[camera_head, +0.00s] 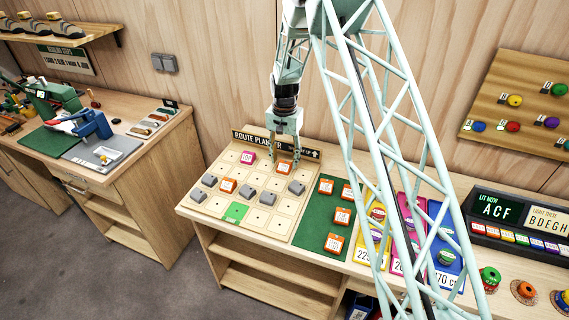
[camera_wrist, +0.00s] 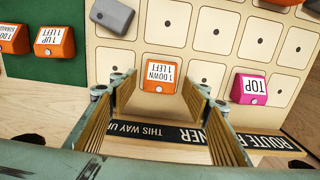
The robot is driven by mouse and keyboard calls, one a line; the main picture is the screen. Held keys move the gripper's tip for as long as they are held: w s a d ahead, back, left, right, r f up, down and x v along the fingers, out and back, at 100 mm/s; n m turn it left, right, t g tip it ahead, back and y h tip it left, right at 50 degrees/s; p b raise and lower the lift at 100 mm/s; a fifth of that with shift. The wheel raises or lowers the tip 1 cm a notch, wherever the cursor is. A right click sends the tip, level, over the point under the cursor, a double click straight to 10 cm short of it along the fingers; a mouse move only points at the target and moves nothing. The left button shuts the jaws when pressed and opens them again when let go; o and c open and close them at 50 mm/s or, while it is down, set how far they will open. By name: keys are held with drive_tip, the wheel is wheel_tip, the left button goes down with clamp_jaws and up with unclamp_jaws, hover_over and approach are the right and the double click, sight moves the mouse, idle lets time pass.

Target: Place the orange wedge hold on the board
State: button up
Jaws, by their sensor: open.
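The board (camera_head: 250,216), titled "ROUTE PLANNER", lies on the bench with a grid of square cells. An orange wedge hold labelled "1 DOWN 1 LEFT" (camera_wrist: 162,76) sits in a cell of its top row, and shows in the head view (camera_head: 284,168). My gripper (camera_head: 284,154) is open above that top-row hold. In the wrist view its fingers (camera_wrist: 160,90) stand either side of the hold's line, apart from it, with nothing held. Another orange hold (camera_head: 227,185) sits further left on the board. Several more orange holds (camera_head: 334,243) lie on the green mat (camera_head: 312,226).
A pink TOP hold (camera_head: 248,157) sits in the top row, also seen in the wrist view (camera_wrist: 250,89). Grey holds (camera_head: 297,188) occupy several cells; a green cell (camera_head: 236,212) is at the front. Coloured cards with round holds stand right of the mat, partly behind my arm.

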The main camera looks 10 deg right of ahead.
sight(285, 164)
wheel_tip(285, 164, up, 10)
drive_tip(key=shift+f, duration=0.15)
idle(0.4)
idle(0.8)
